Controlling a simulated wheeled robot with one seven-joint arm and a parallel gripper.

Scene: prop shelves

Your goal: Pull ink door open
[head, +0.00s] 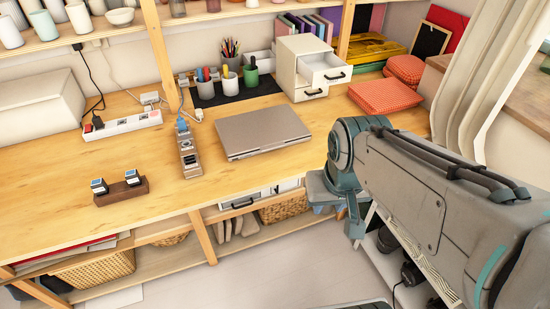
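I cannot pick out anything that is clearly an ink door in the head view. The parts with handles that show are the drawers of a small white cabinet (292,66) at the back of the desk, its top drawer pulled out, and a white drawer front (238,203) with a dark handle under the desktop, which looks shut. My arm reaches in from the right, over the right end of the desk. Its near link and a teal joint show, but no gripper fingers can be seen, and the arm hides part of the desk's right side.
A closed laptop (262,132), a small wooden holder (121,189), a power strip (122,125) and pen cups on a dark mat (238,92) stand on the desk. Red patterned boxes (385,97) lie at the right. Baskets (95,268) sit below. The front left desktop is mostly clear.

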